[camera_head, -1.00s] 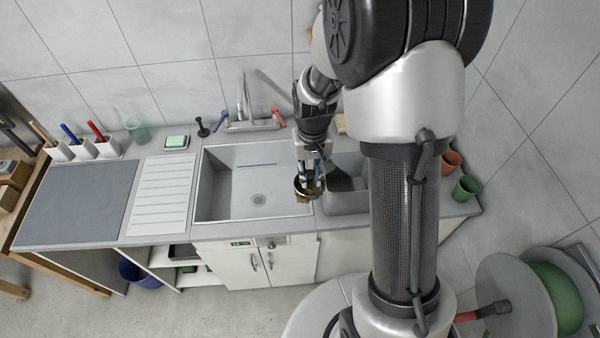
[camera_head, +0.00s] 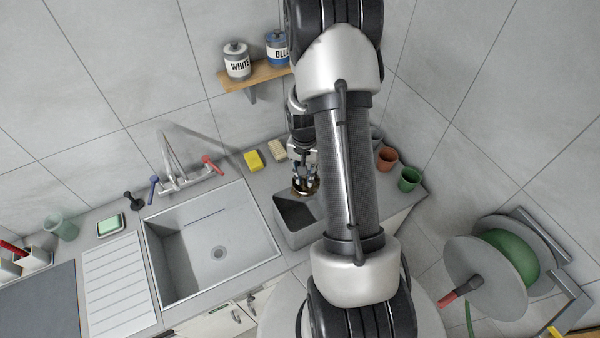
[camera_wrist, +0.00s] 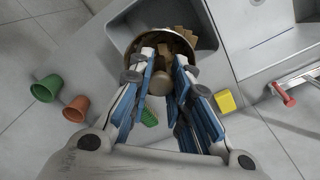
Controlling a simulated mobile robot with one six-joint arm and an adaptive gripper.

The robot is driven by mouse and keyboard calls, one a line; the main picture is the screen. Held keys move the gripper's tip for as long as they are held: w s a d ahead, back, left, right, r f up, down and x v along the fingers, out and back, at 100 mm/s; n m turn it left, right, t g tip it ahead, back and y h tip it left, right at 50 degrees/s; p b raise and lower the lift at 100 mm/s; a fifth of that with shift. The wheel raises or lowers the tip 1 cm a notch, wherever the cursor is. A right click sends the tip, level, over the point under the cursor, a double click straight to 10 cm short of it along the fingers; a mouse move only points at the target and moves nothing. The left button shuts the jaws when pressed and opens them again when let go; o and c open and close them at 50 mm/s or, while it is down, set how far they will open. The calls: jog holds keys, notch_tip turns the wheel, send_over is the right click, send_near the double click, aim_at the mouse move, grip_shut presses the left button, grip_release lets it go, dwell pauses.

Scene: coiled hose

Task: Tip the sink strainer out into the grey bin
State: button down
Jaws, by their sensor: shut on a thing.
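The sink strainer (camera_head: 306,187) is a round cup with a metal rim. In the wrist view the strainer (camera_wrist: 206,52) holds brown chunks around a pale central knob. My gripper (camera_head: 304,172) is shut on it, with the blue-padded fingers either side of the knob in the wrist view (camera_wrist: 163,66). The strainer looks roughly upright, above the back of a small grey basin (camera_head: 291,238) right of the large sink (camera_head: 205,270). My arm hides part of that basin.
Terracotta (camera_head: 386,158) and green (camera_head: 409,180) pots stand at the counter's right end. The tap (camera_head: 182,180) rises behind the large sink. A hose reel (camera_head: 490,270) stands at the right.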

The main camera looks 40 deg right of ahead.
aim_at(304, 185)
jog(key=a+f+h+b, duration=0.1)
jog(key=b, duration=0.2)
jog(key=shift+w+b, duration=0.3)
jog(key=shift+w, duration=0.05)
jog(key=h+b, duration=0.1)
jog(key=b, duration=0.2)
jog(key=shift+s, duration=0.1)
